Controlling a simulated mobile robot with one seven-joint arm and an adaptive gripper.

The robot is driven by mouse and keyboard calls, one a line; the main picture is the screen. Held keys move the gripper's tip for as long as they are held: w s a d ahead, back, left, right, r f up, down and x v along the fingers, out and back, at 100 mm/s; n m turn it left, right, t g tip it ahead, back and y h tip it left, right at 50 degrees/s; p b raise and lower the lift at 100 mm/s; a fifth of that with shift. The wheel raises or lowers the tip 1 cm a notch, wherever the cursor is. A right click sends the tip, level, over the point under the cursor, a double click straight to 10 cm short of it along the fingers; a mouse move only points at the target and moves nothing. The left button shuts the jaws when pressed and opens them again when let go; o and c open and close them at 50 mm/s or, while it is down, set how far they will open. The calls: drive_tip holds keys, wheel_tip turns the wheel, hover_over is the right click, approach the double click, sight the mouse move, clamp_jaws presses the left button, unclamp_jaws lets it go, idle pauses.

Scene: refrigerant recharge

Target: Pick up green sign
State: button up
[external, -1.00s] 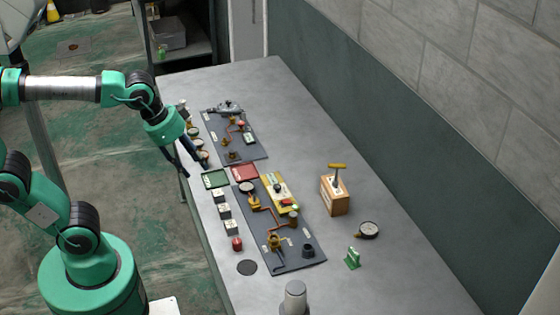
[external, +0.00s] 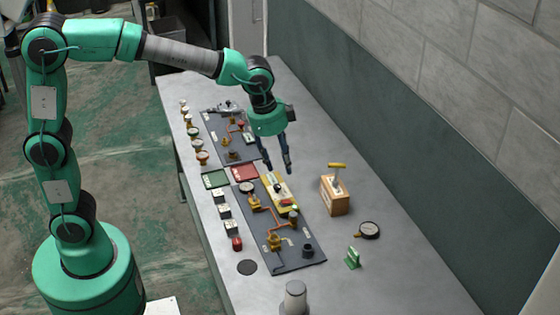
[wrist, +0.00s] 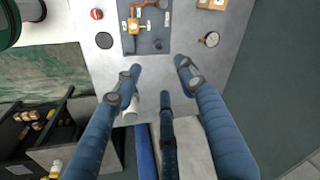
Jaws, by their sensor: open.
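The small green sign (external: 353,257) stands upright on the bare grey tabletop at the near right of the bench, just right of the dark board's near corner. I cannot make it out in the wrist view, where a finger may hide it. My gripper (external: 278,169) is open and empty, with its fingers pointing down above the yellow plate, well behind and left of the sign. Its spread fingers (wrist: 158,66) also fill the lower part of the wrist view.
A dark board (external: 308,262) with copper pipes lies left of the sign. A round gauge (external: 369,230) lies just behind the sign, and a wooden box (external: 336,199) with a yellow-handled tool stands farther back. A grey-white cylinder (external: 294,298) stands at the near edge.

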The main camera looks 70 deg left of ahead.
drive_tip(key=w+d+f+m+g+p, duration=0.1)
drive_tip(key=w+d+f+m+p, duration=0.1)
drive_tip(key=w+d+f, duration=0.3)
drive_tip(key=w+d+f+m+p, duration=0.1)
drive_tip(key=w+d+f+m, duration=0.15)
drive_tip(key=w, duration=0.45)
drive_tip(key=m+g+p, duration=0.2)
drive_tip(key=m+p, duration=0.1)
hover_over(350, 248)
wheel_tip(350, 248, down, 12)
drive_tip(key=f, duration=0.1)
drive_tip(key=shift+a+r, duration=0.1)
drive_tip(key=shift+r, duration=0.2)
drive_tip(key=shift+f, duration=0.1)
drive_tip(key=shift+f+b, duration=0.65)
drive_tip(key=shift+f, duration=3.55)
drive_tip(key=shift+f+b, duration=0.5)
drive_tip(key=shift+f, duration=2.1)
drive_tip(key=shift+c, duration=0.5)
